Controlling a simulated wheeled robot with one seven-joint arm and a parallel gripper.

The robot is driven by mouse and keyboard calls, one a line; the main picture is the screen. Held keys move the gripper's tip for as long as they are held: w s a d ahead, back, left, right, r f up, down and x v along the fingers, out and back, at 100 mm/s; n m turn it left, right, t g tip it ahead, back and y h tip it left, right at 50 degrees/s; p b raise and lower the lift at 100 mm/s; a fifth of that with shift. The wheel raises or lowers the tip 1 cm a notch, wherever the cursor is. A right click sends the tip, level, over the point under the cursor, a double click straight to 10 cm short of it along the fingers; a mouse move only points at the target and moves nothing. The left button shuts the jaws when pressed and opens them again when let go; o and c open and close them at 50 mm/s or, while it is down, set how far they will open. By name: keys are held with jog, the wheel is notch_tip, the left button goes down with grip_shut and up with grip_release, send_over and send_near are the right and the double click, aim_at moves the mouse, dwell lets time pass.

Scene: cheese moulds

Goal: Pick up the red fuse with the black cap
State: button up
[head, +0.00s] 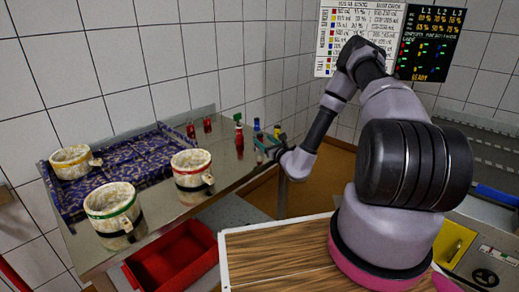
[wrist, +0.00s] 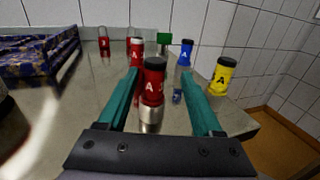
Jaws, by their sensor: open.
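The red fuse with the black cap (wrist: 152,88) stands upright in the wrist view, with a white letter A on its red body and a metal lower part. My gripper (wrist: 159,74) is open, with one teal finger on each side of this fuse. The fuse is nearer the left finger, and I cannot tell whether they touch. The gripper's dark palm is close in front of its base. In the head view my gripper (head: 266,145) is low over the right end of the metal table.
Around it stand a red fuse with a white cap (wrist: 136,52), a blue fuse (wrist: 185,53), a yellow fuse (wrist: 222,76) and a green-topped piece (wrist: 162,42). A small blue item (wrist: 177,96) is near the right finger. Moulds and a patterned tray (head: 148,143) occupy the table's left.

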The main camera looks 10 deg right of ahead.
jog(key=x, duration=0.5)
jog(key=shift+w+a+r, duration=0.15)
jog(key=shift+a, duration=0.3)
grip_shut()
